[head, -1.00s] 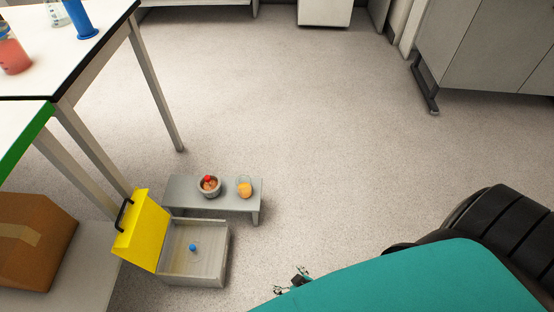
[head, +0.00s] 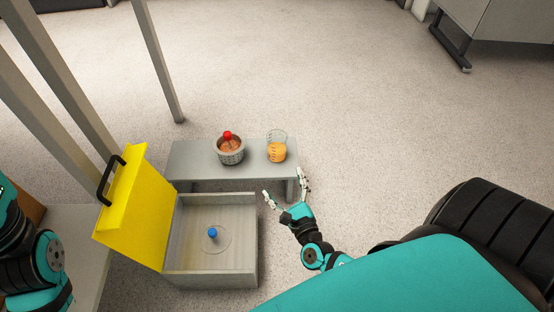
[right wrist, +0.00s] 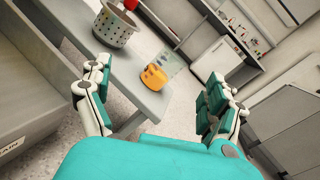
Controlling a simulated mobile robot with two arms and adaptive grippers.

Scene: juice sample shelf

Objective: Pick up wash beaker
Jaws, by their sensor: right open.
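A clear glass beaker with orange liquid (head: 277,147), the likely wash beaker, stands upright on the right part of a low grey bench (head: 199,177). It also shows in the right wrist view (right wrist: 157,72), beyond my fingers and between them. My right gripper (head: 285,186) is open and empty, just in front of the bench's right end and short of the beaker. Its spread fingers also show in the right wrist view (right wrist: 158,98). Part of my left arm shows at the left edge of the head view, but its gripper is out of view.
A perforated metal basket (head: 231,154) with a red-topped item stands left of the beaker. A grey box (head: 211,281) with an open yellow lid (head: 140,208) and a blue-knobbed disc inside (head: 212,234) stands in front of the bench. Floor to the right is clear.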

